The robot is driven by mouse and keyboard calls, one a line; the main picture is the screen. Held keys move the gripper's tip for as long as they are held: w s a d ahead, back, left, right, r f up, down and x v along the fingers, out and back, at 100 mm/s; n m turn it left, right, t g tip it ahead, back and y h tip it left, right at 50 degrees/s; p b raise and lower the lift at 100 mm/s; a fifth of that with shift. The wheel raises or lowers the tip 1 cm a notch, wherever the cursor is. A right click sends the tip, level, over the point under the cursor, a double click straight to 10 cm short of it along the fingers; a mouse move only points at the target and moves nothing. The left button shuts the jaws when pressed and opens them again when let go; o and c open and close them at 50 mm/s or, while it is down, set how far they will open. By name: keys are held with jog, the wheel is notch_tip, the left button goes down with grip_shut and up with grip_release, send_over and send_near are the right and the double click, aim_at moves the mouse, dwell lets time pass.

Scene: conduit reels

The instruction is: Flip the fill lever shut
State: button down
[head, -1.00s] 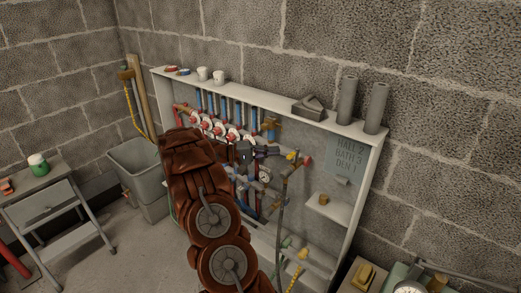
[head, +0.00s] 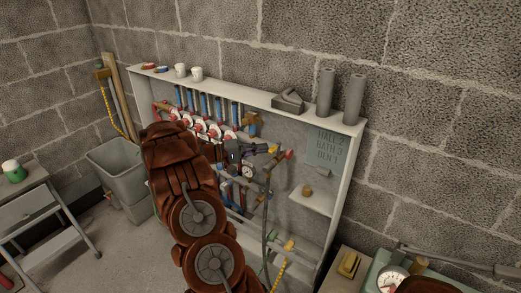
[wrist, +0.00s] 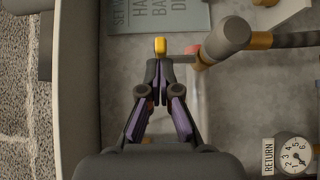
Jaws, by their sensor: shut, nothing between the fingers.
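A yellow-tipped lever (head: 272,149), apparently the fill lever, sits on the pipework inside the white wall cabinet. In the wrist view its yellow tip (wrist: 160,46) is just beyond my fingertips, with a thin grey bar running right to a pipe fitting (wrist: 196,62). My gripper (wrist: 158,66) is shut and empty, its fingertips very close to the yellow tip; I cannot tell whether they touch. In the head view my gripper (head: 262,149) is small and dark beside the lever, and my brown arm hides part of the pipework.
A gauge marked RETURN (wrist: 299,154) lies right of my gripper. Red-and-white valves (head: 213,130) line the manifold. A small shelf (head: 310,200) and a second yellow handle (head: 289,245) are nearby. The cabinet's side wall (wrist: 78,100) runs left of my gripper.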

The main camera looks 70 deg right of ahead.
jog(key=shift+s+a+n+t+h+b, duration=0.15)
jog(key=shift+n+t+h+b, duration=0.45)
jog(key=shift+b, duration=0.5)
